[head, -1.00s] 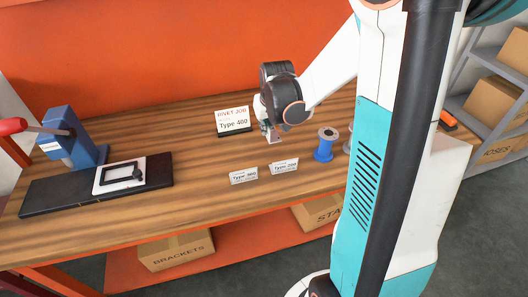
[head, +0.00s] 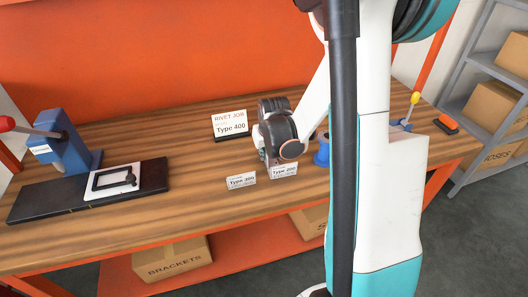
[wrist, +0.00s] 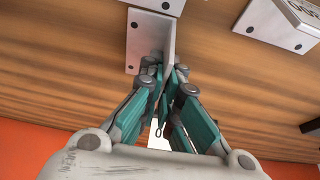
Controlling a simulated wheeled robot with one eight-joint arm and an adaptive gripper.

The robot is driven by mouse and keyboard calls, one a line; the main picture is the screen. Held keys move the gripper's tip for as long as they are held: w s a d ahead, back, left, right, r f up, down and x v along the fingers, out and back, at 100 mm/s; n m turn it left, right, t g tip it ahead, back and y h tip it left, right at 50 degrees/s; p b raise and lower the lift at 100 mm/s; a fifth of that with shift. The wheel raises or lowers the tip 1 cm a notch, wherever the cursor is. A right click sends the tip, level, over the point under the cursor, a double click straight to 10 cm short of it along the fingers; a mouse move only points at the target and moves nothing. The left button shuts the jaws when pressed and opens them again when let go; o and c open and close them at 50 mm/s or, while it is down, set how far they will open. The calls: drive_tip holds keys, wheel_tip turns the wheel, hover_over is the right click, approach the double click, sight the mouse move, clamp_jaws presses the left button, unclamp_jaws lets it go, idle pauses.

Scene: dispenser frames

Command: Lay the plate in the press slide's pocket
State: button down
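The blue press (head: 65,145) stands at the left of the bench. Its black slide (head: 45,203) bears a white block (head: 135,190) with a dark outlined shape, perhaps the pocket. My gripper (head: 266,162) is low beside the Type 200 card (head: 284,170), partly hiding it. In the wrist view, my fingers (wrist: 166,74) are close together around the lower edge of an upright white sheet (wrist: 169,45). Whether the fingers grip the sheet, I cannot tell.
The Type 300 card (head: 241,181) stands left of my gripper. The Rivet Job sign (head: 230,124), reading Type 400, is behind. A blue spool (head: 321,152) is just to the right, partly hidden. Bare bench lies between the slide and the cards.

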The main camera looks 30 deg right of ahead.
drive_tip(key=shift+f, duration=0.1)
drive_tip(key=c, duration=2.2)
unclamp_jaws()
drive_tip(key=shift+c, duration=0.2)
drive_tip(key=o, duration=0.4)
drive_tip(key=shift+o, duration=0.2)
